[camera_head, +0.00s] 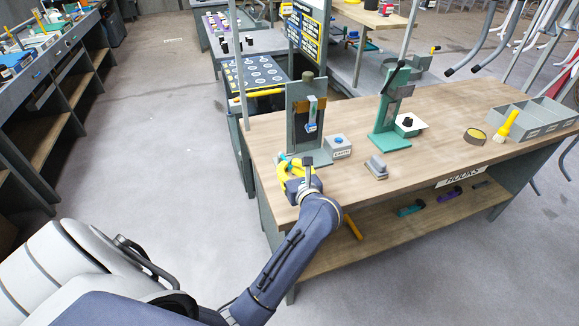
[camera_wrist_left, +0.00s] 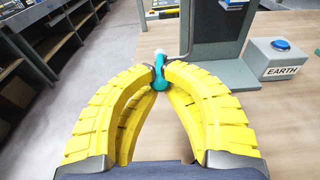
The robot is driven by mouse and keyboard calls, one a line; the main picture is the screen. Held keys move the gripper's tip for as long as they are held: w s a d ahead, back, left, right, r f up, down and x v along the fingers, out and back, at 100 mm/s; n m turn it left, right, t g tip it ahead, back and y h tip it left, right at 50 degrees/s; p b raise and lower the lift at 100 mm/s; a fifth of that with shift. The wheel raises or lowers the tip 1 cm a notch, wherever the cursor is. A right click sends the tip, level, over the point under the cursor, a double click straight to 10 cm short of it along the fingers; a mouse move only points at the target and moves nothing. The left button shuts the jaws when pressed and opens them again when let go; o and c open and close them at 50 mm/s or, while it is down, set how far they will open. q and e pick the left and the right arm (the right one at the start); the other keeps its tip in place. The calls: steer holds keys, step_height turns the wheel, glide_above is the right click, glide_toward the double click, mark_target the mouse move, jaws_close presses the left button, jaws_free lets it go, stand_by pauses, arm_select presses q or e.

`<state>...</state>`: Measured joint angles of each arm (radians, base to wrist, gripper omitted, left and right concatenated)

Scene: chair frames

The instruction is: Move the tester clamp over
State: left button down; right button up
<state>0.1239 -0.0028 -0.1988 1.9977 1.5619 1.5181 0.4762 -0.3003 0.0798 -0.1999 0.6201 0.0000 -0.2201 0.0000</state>
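My left gripper (camera_head: 290,168) is at the left end of the wooden workbench, in front of a grey upright tester stand (camera_head: 293,92). In the left wrist view its curved yellow fingers (camera_wrist_left: 162,70) come together on a small teal clamp with a pale tip (camera_wrist_left: 159,84). The clamp sits between the fingertips, beside the base of the grey stand (camera_wrist_left: 186,45). A grey box with a blue button, labelled EARTH (camera_head: 337,148), stands right of the stand. My right gripper is not in view.
On the workbench (camera_head: 440,125) stand a green press (camera_head: 384,115), a small grey block (camera_head: 376,167), a tape roll (camera_head: 475,135), a yellow brush (camera_head: 507,127) and a grey divided tray (camera_head: 540,118). Bare wood lies around the grey block. Shelves stand at the far left.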

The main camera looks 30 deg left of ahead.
arm_select(q)
steer(key=shift+f, duration=0.2)
steer(key=shift+s+d+f, duration=0.1)
steer(key=shift+f, duration=0.4)
steer(key=c, duration=1.3)
jaws_free()
steer(key=shift+o, duration=0.2)
